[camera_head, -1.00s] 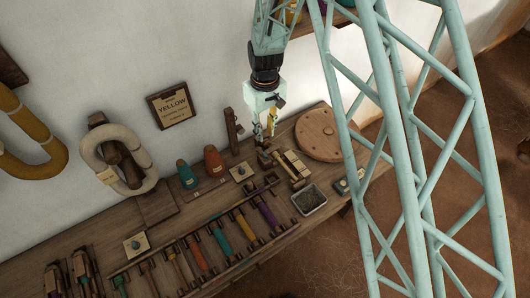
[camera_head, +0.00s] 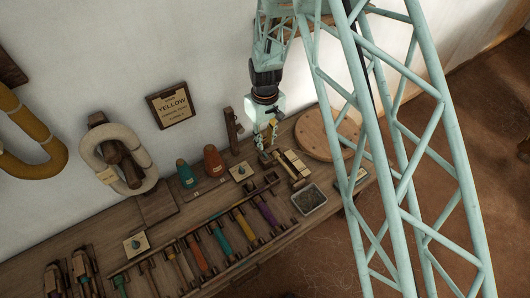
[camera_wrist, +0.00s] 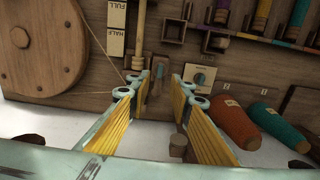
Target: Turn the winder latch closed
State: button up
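My gripper (camera_head: 266,144) hangs fingers-down over the bench beside the winder. In the wrist view its two yellow-padded fingers (camera_wrist: 160,97) are apart, with nothing held between them. A small upright wooden piece (camera_wrist: 157,74), which may be the winder latch, shows just beyond and between the fingertips. I cannot tell its exact turn or whether a finger touches it. The winder's pale rod and HALF/FULL gauge (camera_wrist: 117,28) stand past the left finger; the winder also shows in the head view (camera_head: 296,163). In the head view the fingers and wrist hide most of the latch area.
A round wooden disc (camera_head: 318,134) lies right of the gripper. A wooden post (camera_head: 231,130) stands close on the left, with orange (camera_head: 213,160) and teal (camera_head: 186,173) cones nearby. A small dial plate (camera_wrist: 202,78) is near the right fingertip. A metal tray (camera_head: 308,198) sits in front.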

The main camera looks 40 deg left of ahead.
aim_at(265, 154)
jog(key=shift+f, duration=4)
jog(key=shift+c, duration=0.2)
grip_shut()
